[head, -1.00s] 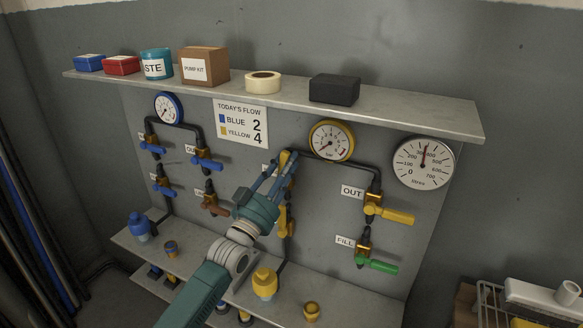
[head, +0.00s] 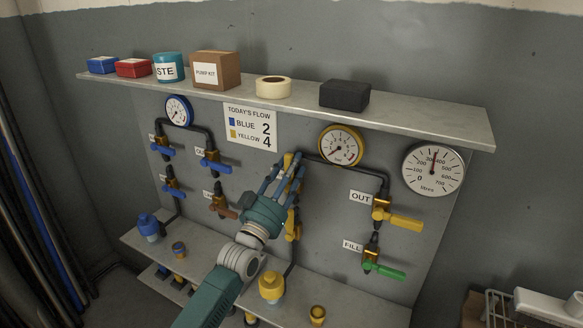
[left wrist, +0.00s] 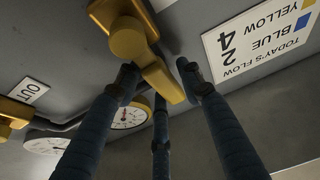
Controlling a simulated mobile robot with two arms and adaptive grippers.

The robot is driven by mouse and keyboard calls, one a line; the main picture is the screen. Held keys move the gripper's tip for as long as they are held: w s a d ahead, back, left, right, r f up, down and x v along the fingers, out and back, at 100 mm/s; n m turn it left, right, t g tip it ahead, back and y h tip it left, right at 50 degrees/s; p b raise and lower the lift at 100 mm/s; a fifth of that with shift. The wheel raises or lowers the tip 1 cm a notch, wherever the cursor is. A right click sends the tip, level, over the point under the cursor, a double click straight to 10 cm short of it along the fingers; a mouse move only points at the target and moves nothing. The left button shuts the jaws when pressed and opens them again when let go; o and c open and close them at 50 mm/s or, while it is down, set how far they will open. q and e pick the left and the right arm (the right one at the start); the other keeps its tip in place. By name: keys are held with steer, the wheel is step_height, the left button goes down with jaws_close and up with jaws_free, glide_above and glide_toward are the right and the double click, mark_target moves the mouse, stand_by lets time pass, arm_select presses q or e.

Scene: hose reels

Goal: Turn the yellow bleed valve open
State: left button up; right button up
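A yellow-handled valve (left wrist: 128,40) fills the top of the left wrist view, its flat handle reaching between my fingertips. In the head view, the yellow side's left column has an upper valve (head: 288,159), largely covered by my fingers, and a lower one with a yellow handle (head: 292,226). Their labels are hidden or unreadable, so I cannot tell which is the bleed valve. My left gripper (head: 285,172) is at the upper valve. Its three fingers are spread around the handle; contact cannot be told. My right gripper is out of view.
The yellow-handled OUT valve (head: 398,217) and green-handled FILL valve (head: 382,268) are to the right. A yellow-rimmed gauge (head: 341,146) and a shelf (head: 430,120) are above. A lower ledge holds a yellow-capped fitting (head: 271,287). The blue-side valves (head: 213,160) are to the left.

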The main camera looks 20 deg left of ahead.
arm_select(q)
steer(key=shift+s, duration=0.1)
steer(key=v, duration=1.1)
steer(key=shift+s+f, duration=0.2)
steer(key=shift+s, duration=0.15)
